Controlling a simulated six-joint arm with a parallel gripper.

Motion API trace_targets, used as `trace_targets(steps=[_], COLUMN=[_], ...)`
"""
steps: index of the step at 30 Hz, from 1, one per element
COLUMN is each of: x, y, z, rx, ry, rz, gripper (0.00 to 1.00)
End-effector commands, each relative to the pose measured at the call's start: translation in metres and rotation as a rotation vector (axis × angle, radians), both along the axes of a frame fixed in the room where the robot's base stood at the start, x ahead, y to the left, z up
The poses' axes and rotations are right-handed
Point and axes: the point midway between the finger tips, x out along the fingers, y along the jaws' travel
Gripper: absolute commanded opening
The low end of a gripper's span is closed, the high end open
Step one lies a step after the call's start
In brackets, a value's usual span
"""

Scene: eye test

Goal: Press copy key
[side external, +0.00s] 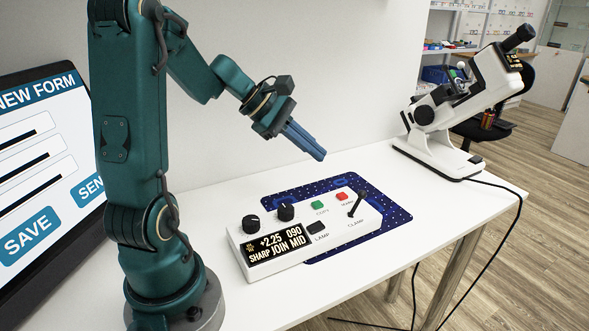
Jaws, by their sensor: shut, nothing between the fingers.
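A white control box (304,247) lies on the table. Its green key (317,205) has a small label below it that seems to read COPY. A red key (342,196) sits to its right, with a label too small to read surely. A black key (316,227) marked LAMP is nearer the front. My gripper (321,155) has blue fingers that are shut and empty. It points down to the right, in the air above the green key and clear of the box.
A black CLAMP lever (358,203) stands up at the box's right end. Two black knobs (286,211) rise at its back left, behind a lit display (276,246). A dark blue mat (395,216) lies under the box. A white optical instrument (440,120) stands right.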

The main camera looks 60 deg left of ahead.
Motion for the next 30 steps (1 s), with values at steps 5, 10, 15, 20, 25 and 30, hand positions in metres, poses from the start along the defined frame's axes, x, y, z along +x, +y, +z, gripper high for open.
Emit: trace_targets(steps=[5, 10, 15, 20, 25, 30], x=[0.001, 0.0, 0.0, 0.001, 0.001, 0.0], y=[-0.001, -0.001, -0.001, -0.001, -0.001, 0.0], z=[-0.012, -0.035, -0.058, -0.075, -0.085, -0.088], rx=[-0.007, -0.007, -0.006, -0.005, -0.002, 0.0], ry=[0.001, 0.007, 0.005, 0.002, 0.002, 0.002], rz=[-0.001, 0.0, -0.002, -0.003, 0.0, -0.001], gripper=[0.0, 0.0, 0.0, 0.0, 0.0, 0.0])
